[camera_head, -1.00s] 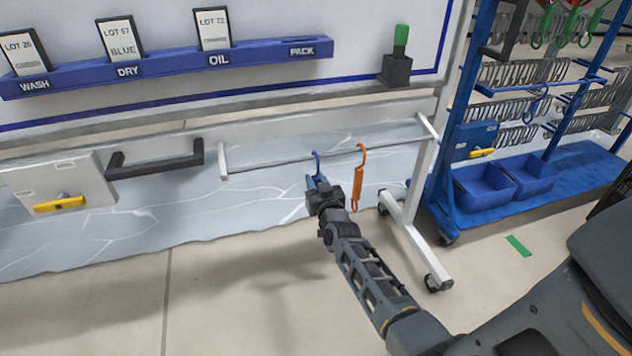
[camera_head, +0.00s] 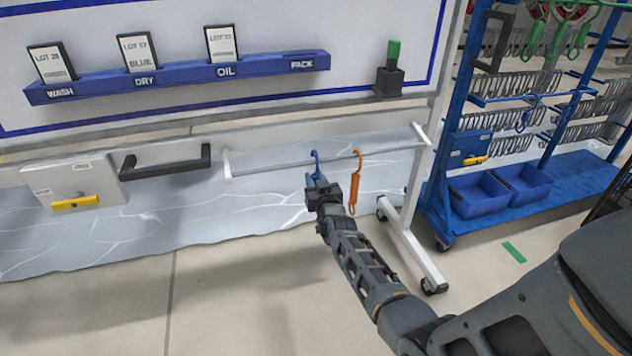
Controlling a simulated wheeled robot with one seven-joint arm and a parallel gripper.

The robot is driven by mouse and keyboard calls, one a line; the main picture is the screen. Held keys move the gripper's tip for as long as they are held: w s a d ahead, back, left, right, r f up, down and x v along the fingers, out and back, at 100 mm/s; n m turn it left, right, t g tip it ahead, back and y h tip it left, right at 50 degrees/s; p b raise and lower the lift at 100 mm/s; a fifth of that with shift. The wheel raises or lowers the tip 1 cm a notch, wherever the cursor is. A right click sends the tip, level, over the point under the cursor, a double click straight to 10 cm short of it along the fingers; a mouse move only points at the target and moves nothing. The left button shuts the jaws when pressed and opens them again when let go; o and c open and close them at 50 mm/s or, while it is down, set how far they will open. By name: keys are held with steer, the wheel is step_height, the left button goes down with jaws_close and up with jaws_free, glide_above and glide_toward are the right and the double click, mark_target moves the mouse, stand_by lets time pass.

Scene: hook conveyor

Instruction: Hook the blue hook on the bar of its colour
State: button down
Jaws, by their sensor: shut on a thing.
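The blue hook (camera_head: 315,157) is at the thin rail (camera_head: 270,166) across the lower part of the board stand. Its curved top shows at rail height; I cannot tell whether it still bears on the rail. My gripper (camera_head: 322,187) is shut on its lower part, which is mostly hidden by the jaws. On the rack at right, a blue bar (camera_head: 560,94) sticks out, with another blue hook (camera_head: 523,118) hanging there. A card reading LOT 57 BLUE (camera_head: 138,51) stands above the DRY label.
An orange hook (camera_head: 355,185) hangs on the rail just right of my gripper. The stand's white leg (camera_head: 412,235) and the rack's blue bins (camera_head: 480,195) are to the right. A green marker (camera_head: 514,252) lies on open floor.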

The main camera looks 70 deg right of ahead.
steer(key=shift+s+a+r+p, duration=0.1)
steer(key=shift+r+p, duration=0.4)
steer(key=shift+r, duration=0.25)
steer(key=shift+s+a+f, duration=0.1)
steer(key=shift+s+a, duration=0.25)
steer(key=shift+a, duration=0.05)
steer(key=p+v, duration=0.3)
steer(key=v, duration=1)
stand_by(0.5)
stand_by(0.5)
